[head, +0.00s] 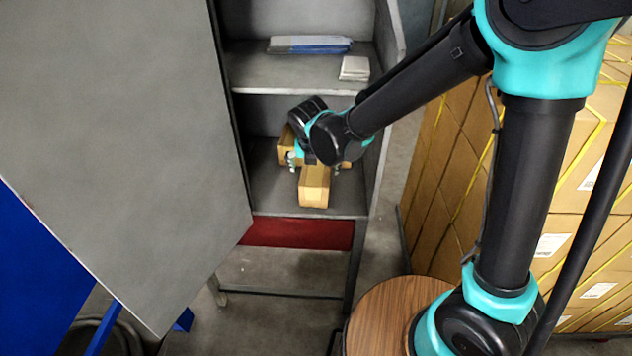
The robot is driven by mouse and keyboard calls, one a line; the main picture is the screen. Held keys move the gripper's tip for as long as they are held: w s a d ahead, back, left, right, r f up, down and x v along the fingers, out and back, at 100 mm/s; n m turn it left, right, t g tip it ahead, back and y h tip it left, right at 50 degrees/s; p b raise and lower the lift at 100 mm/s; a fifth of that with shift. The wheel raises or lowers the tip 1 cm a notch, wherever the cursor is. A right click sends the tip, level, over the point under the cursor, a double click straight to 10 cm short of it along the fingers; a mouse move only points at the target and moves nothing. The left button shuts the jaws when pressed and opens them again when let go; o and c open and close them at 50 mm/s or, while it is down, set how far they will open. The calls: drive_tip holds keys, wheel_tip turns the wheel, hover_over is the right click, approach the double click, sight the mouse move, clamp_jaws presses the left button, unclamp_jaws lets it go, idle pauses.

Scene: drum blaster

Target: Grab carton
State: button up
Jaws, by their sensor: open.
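A small brown carton (314,187) stands at the front of the lower shelf in the grey cabinet. More brown carton surface (286,147) shows behind it, partly hidden by my arm's end. My gripper (314,163) is inside the cabinet, just above and behind the front carton, with its fingers spread to the left and right. It is open. Whether the fingers touch any carton cannot be told, since my wrist hides much of the space between them.
The grey shelf (268,194) has side walls close to my gripper. An upper shelf (300,82) holds a flat blue-white item (310,45) and a small white stack (354,68). A grey panel (120,130) fills the left. Stacked large boxes (440,190) and a round wooden top (385,310) stand right.

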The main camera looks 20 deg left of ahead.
sight(316, 172)
drive_tip(key=shift+x, duration=2.45)
drive_tip(key=shift+c, duration=0.6)
drive_tip(key=c, duration=1.8)
